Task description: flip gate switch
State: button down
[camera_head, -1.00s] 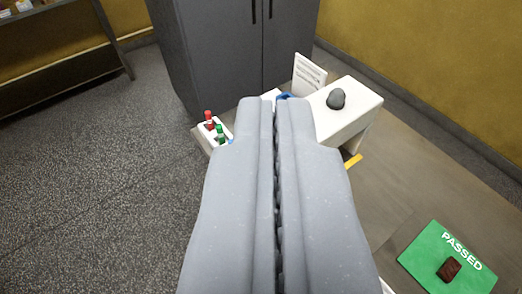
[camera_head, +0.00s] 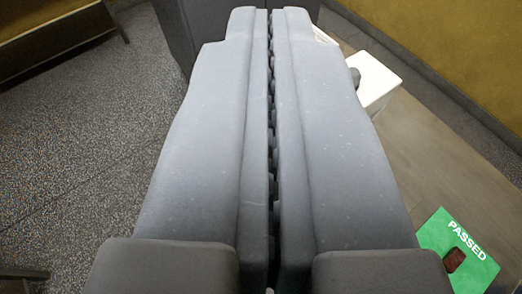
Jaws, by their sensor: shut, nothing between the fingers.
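My gripper (camera_head: 269,14) fills the middle of the head camera view. Its two grey fingers are shut together with nothing between them. A white box (camera_head: 374,80) shows to the right of the fingertips, with a dark grey knob (camera_head: 355,76) partly visible at its left edge. The fingers hide the rest of the box and the area to its left. No switch can be seen clearly. I cannot tell whether the fingertips touch anything.
A brown table (camera_head: 440,150) extends to the right. On it lies a green "PASSED" mat (camera_head: 431,237) with a dark brown piece (camera_head: 454,260) on it. A white sign (camera_head: 324,37) shows behind the fingers. A grey cabinet (camera_head: 177,30) stands behind, and open speckled floor lies left.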

jog(key=w+d+f+n+g+y, duration=0.1)
jog(key=w+f, duration=0.4)
jog(key=f, duration=0.8)
jog(key=w+d+f+n+g+y, duration=0.1)
jog(key=w+f+n+g, duration=0.3)
jog(key=f, duration=0.9)
jog(key=w+d+f+n+g+y, duration=0.2)
jog(key=w+f, duration=0.6)
jog(key=f, duration=0.5)
jog(key=shift+w+n+g, duration=0.2)
jog(key=shift+n+g, duration=0.1)
jog(key=shift+n, duration=0.1)
jog(key=shift+r, duration=0.1)
jog(key=x, duration=1)
jog(key=shift+w+a, duration=0.1)
jog(key=shift+a, duration=0.15)
notch_tip(320, 180, down, 3)
jog(key=shift+d+r, duration=0.15)
jog(key=shift+d, duration=0.05)
jog(key=shift+d+f+b, duration=0.1)
jog(key=shift+f+b, duration=0.2)
jog(key=shift+f, duration=0.25)
